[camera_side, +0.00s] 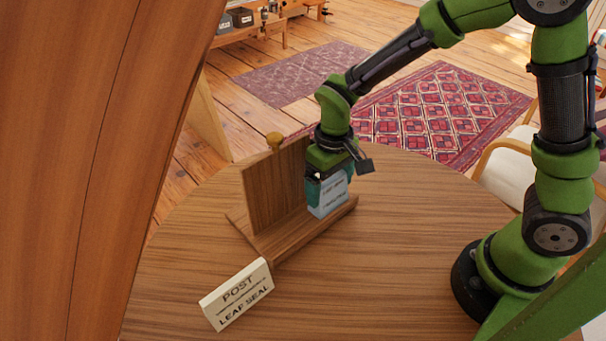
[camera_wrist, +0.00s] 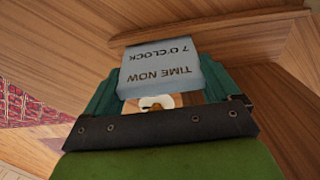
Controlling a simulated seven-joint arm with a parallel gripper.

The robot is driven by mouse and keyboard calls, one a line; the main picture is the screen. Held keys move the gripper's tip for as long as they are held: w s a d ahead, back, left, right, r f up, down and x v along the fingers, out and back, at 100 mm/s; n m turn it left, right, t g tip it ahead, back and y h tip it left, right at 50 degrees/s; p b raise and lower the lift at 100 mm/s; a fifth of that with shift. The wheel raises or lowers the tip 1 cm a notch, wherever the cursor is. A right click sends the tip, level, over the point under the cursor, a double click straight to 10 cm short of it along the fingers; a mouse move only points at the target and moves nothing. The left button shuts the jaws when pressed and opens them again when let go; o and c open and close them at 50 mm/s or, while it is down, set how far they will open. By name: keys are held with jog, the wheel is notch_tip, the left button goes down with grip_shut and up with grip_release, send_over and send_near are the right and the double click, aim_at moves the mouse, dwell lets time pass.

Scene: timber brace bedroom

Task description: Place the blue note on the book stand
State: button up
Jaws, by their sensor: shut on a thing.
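The blue note (camera_side: 328,195) is a pale blue block with dark lettering. In the wrist view the note (camera_wrist: 172,65) reads "TIME NOW 7 O'CLOCK", upside down. My gripper (camera_side: 325,178) is shut on it, with a teal finger at each side in the wrist view (camera_wrist: 160,92). The wooden book stand (camera_side: 276,190) has a tall back board and a low ledge with a front lip. The note is upright over the right part of the ledge, in front of the back board. I cannot tell whether its lower edge touches the ledge.
A cream sign (camera_side: 237,294) reading "POST LEAF SEAL" lies at the stand's front left on the round wooden table (camera_side: 400,290). A yellowish knob (camera_side: 274,140) shows behind the back board. A large wooden panel (camera_side: 90,140) fills the left side. The table's front middle is clear.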

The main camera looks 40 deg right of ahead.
aim_at(331, 180)
jog(key=o, duration=0.7)
jog(key=shift+f, duration=0.1)
jog(key=shift+o, duration=0.2)
notch_tip(331, 180, up, 12)
jog(key=s+d+r+m+t+y, duration=0.1)
jog(key=s+d+r+m+t, duration=0.1)
jog(key=s, duration=0.3)
jog(key=s+d+r+m+t+y, duration=0.1)
jog(key=s+d+r+m+t, duration=0.1)
jog(key=s+d+r+t, duration=0.2)
jog(key=shift+s+d+r+t, duration=0.45)
jog(key=shift+s+t, duration=0.15)
jog(key=shift+s, duration=0.6)
